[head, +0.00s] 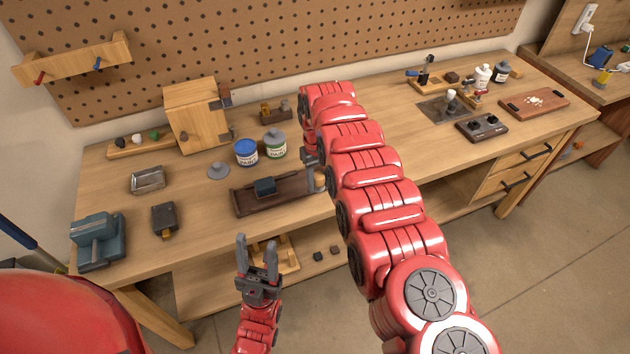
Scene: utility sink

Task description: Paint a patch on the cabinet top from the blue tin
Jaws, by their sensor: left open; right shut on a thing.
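The blue tin (246,155) stands on the workbench, with blue showing at its top. A light wooden cabinet (190,118) stands behind it to the left, and its top is bare wood where I can see it. My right gripper (309,157) hangs to the right of the tins, partly behind my own arm. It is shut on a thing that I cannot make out. My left gripper (256,243) is open and empty, fingers up, in front of the bench's front edge.
A green tin (276,147) with a grey top stands right beside the blue tin. A grey disc (218,170) lies left of it. A dark tray (290,197) with a dark block lies in front. A blue vise (97,243) is at the left edge. A pegboard (250,45) rises behind.

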